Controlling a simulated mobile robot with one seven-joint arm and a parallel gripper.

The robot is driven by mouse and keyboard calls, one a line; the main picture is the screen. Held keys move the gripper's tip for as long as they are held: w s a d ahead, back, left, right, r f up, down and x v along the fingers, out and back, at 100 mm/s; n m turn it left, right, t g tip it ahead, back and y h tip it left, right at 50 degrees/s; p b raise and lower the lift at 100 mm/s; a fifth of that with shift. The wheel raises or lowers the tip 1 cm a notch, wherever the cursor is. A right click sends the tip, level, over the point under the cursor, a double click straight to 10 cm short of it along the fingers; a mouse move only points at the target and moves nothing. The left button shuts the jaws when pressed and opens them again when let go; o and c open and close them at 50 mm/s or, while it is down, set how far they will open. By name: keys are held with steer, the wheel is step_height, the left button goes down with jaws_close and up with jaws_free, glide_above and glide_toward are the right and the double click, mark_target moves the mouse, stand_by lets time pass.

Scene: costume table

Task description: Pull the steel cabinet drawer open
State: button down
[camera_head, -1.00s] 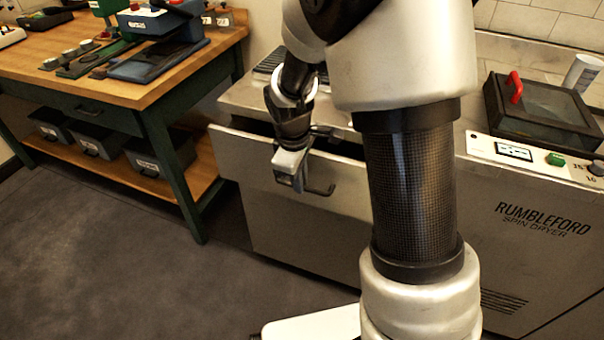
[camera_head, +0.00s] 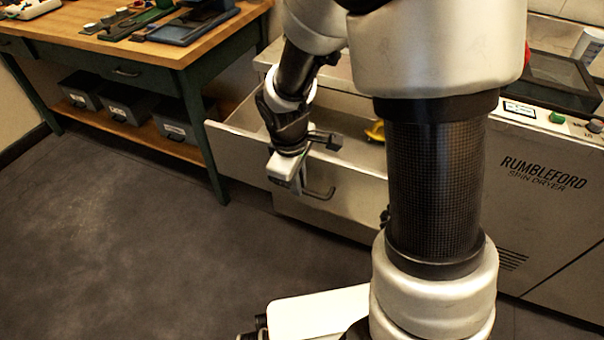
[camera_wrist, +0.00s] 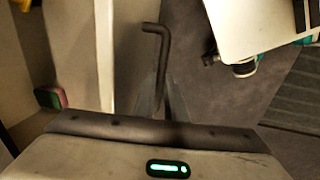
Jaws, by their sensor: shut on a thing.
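The steel cabinet drawer (camera_head: 235,150) stands pulled well out of the cabinet, with its inside showing from above. Its dark bar handle (camera_head: 321,192) is on the front face, and the handle also shows in the wrist view (camera_wrist: 161,60). My gripper (camera_head: 297,184) is at the drawer front and is shut on the handle. In the wrist view the handle's near end runs down between my fingers (camera_wrist: 163,108). My arm hides the right part of the drawer. A yellow thing (camera_head: 375,131) lies inside the drawer.
A wooden workbench (camera_head: 120,52) with a green frame stands at the left, close to the drawer's left corner. Grey bins (camera_head: 128,105) sit on its lower shelf. A spin dryer (camera_head: 540,205) is at the right. The floor (camera_head: 110,220) in front is clear.

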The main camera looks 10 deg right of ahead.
steer(key=shift+s+a, duration=0.3)
steer(key=shift+s, duration=0.15)
steer(key=c, duration=1.8)
jaws_free()
steer(key=shift+r, duration=0.1)
steer(key=s+r+p, duration=0.1)
steer(key=r, duration=0.4)
steer(key=a+r+p, duration=0.1)
steer(key=r+p, duration=0.1)
steer(key=r, duration=0.4)
steer(key=s+r+p, duration=0.1)
steer(key=r+p, duration=0.1)
steer(key=r, duration=0.4)
steer(key=shift+s+a, duration=0.35)
steer(key=shift+a, duration=0.05)
steer(key=s+d+r+m+t+y, duration=0.1)
steer(key=s+d+r+m+t, duration=0.3)
steer(key=s+d+r+m, duration=0.55)
steer(key=shift+m, duration=0.85)
steer(key=r+p, duration=0.6)
steer(key=s+a+r+p, duration=0.1)
steer(key=r+p, duration=0.5)
steer(key=s+r+p, duration=0.1)
steer(key=r+p, duration=0.5)
steer(key=shift+a+r, duration=0.15)
steer(key=shift+r, duration=0.15)
